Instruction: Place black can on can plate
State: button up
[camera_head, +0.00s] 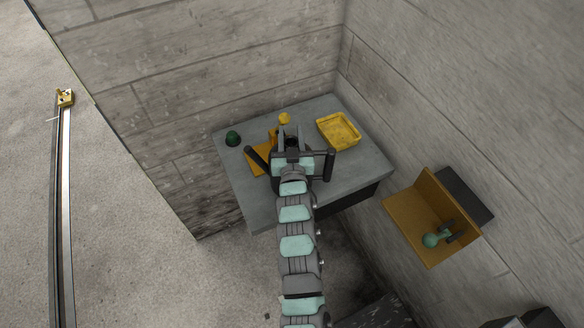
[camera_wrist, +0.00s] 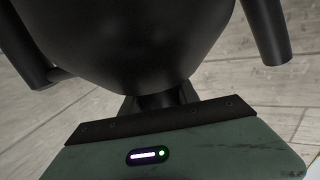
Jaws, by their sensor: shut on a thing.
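My gripper (camera_head: 291,143) is over the grey table, shut on the black can. The can shows in the wrist view as a large, smooth, dark rounded body (camera_wrist: 140,45) filling the upper middle, close to the wrist. In the head view my gripper and arm hide most of it, so its tilt and any contact with the table cannot be told. An orange plate-like piece (camera_head: 257,164) with a raised part lies on the table, left of and partly behind my gripper. Whether it is the can plate is not clear. My gripper appears beside or over its right edge.
The grey table (camera_head: 355,172) stands in a corner of block walls. A yellow tray (camera_head: 340,131) sits at its back right, a dark green object (camera_head: 233,138) at its left, and a small yellow object (camera_head: 285,118) behind. An orange wall shelf (camera_head: 408,215) holds a green object (camera_head: 432,240).

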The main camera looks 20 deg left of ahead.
grip_shut()
jog(key=shift+r, duration=0.1)
dwell(0.4)
